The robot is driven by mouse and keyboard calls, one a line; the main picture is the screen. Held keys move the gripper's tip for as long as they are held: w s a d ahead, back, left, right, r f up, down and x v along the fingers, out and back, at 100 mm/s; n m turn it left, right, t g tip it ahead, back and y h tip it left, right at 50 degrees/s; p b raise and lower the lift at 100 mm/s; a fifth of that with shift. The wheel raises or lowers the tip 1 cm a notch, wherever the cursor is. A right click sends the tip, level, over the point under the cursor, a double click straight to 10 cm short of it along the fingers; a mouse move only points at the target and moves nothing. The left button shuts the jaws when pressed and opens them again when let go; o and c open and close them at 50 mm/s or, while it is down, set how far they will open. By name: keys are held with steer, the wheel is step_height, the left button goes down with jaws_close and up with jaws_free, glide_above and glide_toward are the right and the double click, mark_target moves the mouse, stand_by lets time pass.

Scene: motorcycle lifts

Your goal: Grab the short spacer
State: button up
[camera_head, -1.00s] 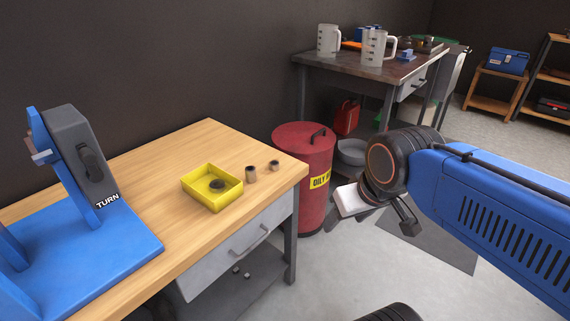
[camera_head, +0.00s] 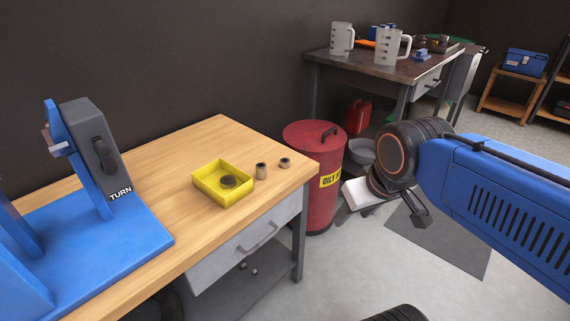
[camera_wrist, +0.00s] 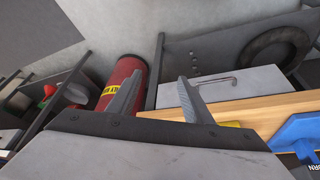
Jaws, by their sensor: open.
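The short spacer (camera_head: 285,162) is a small grey-brown ring standing near the right end of the wooden bench. My gripper is open and empty. In the wrist view its two fingers (camera_wrist: 158,92) stand apart, with nothing between them but background. In the head view it is right of the bench, well away from the spacers, and partly hidden by my arm. The spacers cannot be made out in the wrist view.
The wooden bench (camera_head: 150,185) carries a blue stand (camera_head: 110,245) marked TURN at the left. A red oily-waste can (camera_head: 322,200) stands between bench and arm. A dark table (camera_head: 385,68) with clear jugs stands behind. The bench top around the spacers is clear.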

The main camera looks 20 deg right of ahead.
steer(key=w+a+r+n+g, duration=0.2)
steer(key=w+a+r+n, duration=0.1)
steer(key=w+r+n, duration=0.9)
step_height(320, 180, up, 2)
steer(key=n+g, duration=0.3)
steer(key=n, duration=0.4)
glide_above(285, 163)
steer(key=f, duration=1.2)
steer(key=shift+w+d+f, duration=0.1)
steer(key=shift+w+d, duration=0.1)
steer(key=shift+w, duration=0.15)
steer(key=shift+w+f, duration=0.2)
steer(key=shift+f, duration=1.1)
steer(key=shift+w+f, duration=0.2)
steer(key=shift+f, duration=1.1)
steer(key=c, duration=1.1)
